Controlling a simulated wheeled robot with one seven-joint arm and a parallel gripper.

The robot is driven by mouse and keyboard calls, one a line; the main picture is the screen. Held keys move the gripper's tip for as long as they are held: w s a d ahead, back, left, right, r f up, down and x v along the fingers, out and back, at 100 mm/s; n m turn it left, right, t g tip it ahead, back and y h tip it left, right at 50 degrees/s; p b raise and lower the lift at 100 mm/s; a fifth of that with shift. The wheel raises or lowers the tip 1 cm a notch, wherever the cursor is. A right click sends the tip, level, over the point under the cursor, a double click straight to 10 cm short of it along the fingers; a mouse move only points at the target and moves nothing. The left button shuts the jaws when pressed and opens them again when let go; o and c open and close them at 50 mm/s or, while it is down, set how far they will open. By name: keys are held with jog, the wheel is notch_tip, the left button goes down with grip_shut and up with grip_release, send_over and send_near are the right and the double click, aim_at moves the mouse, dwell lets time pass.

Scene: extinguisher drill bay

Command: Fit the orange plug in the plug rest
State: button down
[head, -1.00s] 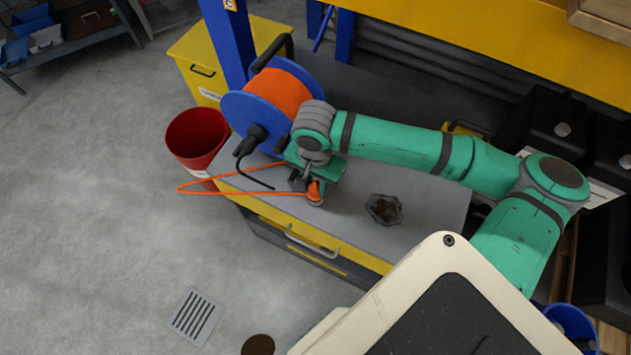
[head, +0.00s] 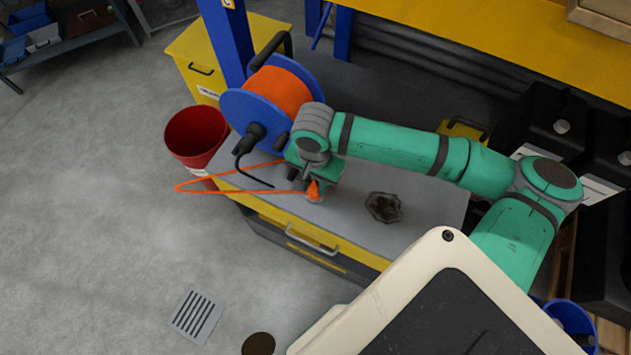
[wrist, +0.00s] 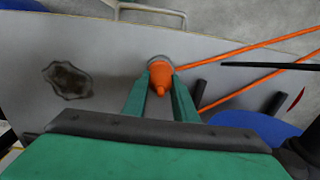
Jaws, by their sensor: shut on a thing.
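The orange plug (wrist: 163,76) is held between the two green fingers of my gripper (wrist: 160,92) in the wrist view. In the head view the plug (head: 313,190) shows low over the grey worktop near its front edge, under my gripper (head: 308,184). A grey round rim, which looks like the plug rest (wrist: 158,58), shows right behind the plug; the plug and fingers hide most of it. I cannot tell whether the plug is seated in it. An orange cord (wrist: 240,48) runs from the plug across the worktop.
The blue reel (head: 240,115) with orange cable stands at the worktop's back left. A dark ragged-edged dish or patch (head: 383,207) is right of my gripper; it also shows in the wrist view (wrist: 67,80). A red bucket (head: 196,135) stands left of the worktop (head: 430,215).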

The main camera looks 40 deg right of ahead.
jog(key=shift+f, duration=0.1)
dwell(0.3)
jog(key=c, duration=1.4)
grip_release()
jog(key=shift+o, duration=0.2)
jog(key=shift+r, duration=1.3)
jog(key=shift+w+r, duration=0.1)
jog(key=shift+r, duration=1.3)
jog(key=shift+s+r, duration=0.2)
jog(key=shift+r, duration=1.6)
jog(key=shift+w+a, duration=0.1)
